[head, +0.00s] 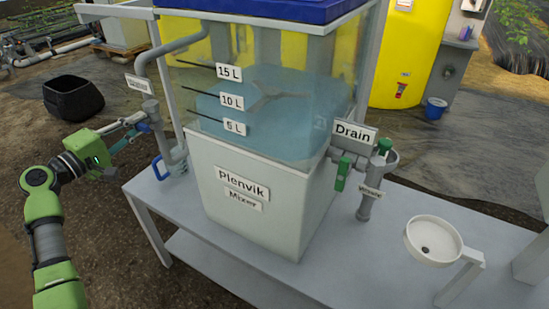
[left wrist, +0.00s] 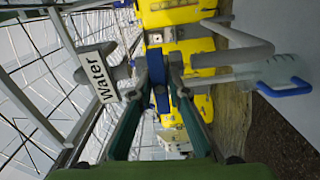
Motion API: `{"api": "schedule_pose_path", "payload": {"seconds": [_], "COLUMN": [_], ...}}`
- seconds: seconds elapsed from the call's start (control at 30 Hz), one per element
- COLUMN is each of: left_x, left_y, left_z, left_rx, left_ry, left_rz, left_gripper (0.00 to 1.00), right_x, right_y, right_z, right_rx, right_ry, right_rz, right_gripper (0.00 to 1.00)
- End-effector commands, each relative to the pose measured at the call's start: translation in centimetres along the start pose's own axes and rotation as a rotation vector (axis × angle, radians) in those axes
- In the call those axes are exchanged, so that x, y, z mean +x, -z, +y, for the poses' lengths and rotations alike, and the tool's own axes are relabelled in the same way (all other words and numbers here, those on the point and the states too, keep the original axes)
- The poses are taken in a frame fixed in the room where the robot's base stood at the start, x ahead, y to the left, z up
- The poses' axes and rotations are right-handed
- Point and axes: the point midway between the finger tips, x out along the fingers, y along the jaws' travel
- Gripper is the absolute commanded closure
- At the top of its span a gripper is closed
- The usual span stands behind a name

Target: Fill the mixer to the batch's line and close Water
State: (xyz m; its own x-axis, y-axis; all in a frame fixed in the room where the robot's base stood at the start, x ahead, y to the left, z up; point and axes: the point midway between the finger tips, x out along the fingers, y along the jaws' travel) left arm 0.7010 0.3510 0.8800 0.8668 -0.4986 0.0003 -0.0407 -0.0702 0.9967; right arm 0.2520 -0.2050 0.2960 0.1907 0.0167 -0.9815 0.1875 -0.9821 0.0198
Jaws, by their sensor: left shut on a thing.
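The clear mixer tank (head: 262,115) stands on a white base labelled Plenvik Mixer. The Water sign (head: 137,83) is on the grey pipe at the tank's left, and shows in the left wrist view (left wrist: 98,76). My right gripper is not in view.
The Drain sign (head: 354,133) hangs over green-handled valves (head: 341,174) at the tank's right. A white round basin (head: 433,241) is at the right of the grey bench (head: 325,262). A blue loop handle (head: 158,168) is below the Water pipe. A black tub (head: 73,100) stands behind.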

Motion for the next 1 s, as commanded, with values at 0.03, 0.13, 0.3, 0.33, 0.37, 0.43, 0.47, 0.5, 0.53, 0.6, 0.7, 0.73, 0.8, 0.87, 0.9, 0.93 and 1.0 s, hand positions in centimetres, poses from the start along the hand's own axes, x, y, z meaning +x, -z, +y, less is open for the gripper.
{"api": "schedule_pose_path", "payload": {"seconds": [0.03,0.13,0.3,0.33,0.37,0.43,0.47,0.5,0.53,0.6,0.7,0.73,0.8,0.87,0.9,0.93,1.0], "left_x": [0.0,0.0,0.0,0.0,0.0,0.0,0.0,-0.2,-0.4,-1.0,-2.0,-2.3,-3.0,-3.6,-4.0,-4.3,-5.0], "left_y": [-0.1,-0.1,-0.1,-0.1,-0.1,-0.1,-0.1,-0.1,0.0,0.0,0.0,0.0,0.0,0.0,0.0,0.0,0.0], "left_z": [-0.2,-0.2,-0.1,-0.1,-0.1,-0.1,-0.1,-0.1,-0.1,0.0,0.0,0.0,0.0,0.0,0.0,0.0,0.0], "left_rx": [0.0,0.0,-0.001,-0.001,-0.001,-0.001,-0.001,-0.002,-0.002,-0.001,-0.001,-0.001,-0.001,-0.001,-0.001,-0.001,-0.001], "left_ry": [0.006,0.006,0.003,0.003,0.002,0.002,0.002,0.002,0.002,0.002,0.003,0.002,0.002,0.003,0.003,0.002,0.002], "left_rz": [-0.002,-0.002,-0.002,-0.002,-0.002,-0.002,-0.002,-0.001,-0.001,-0.001,-0.001,-0.001,0.0,0.0,-0.001,-0.001,-0.001], "left_gripper": [1.0,0.67,0.67,0.67,0.67,0.67,0.67,0.67,0.67,0.67,0.67,0.67,0.67,0.67,0.67,0.67,0.67], "right_x": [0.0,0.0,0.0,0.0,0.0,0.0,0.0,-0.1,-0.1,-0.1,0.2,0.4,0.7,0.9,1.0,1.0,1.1], "right_y": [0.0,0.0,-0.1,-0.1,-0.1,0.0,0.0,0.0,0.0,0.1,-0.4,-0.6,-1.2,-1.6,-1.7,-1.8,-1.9], "right_z": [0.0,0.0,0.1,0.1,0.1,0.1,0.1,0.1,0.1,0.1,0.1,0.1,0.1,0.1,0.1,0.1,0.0], "right_rx": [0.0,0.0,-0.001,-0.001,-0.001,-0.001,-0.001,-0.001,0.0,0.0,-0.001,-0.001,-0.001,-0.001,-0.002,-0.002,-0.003], "right_ry": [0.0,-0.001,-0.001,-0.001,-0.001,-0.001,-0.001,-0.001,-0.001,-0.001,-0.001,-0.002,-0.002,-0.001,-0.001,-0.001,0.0], "right_rz": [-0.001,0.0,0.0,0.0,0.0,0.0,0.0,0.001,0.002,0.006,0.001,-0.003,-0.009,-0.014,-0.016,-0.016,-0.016], "right_gripper": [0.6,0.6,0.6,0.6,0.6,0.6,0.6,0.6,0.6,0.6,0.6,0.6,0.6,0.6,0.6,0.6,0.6]}}
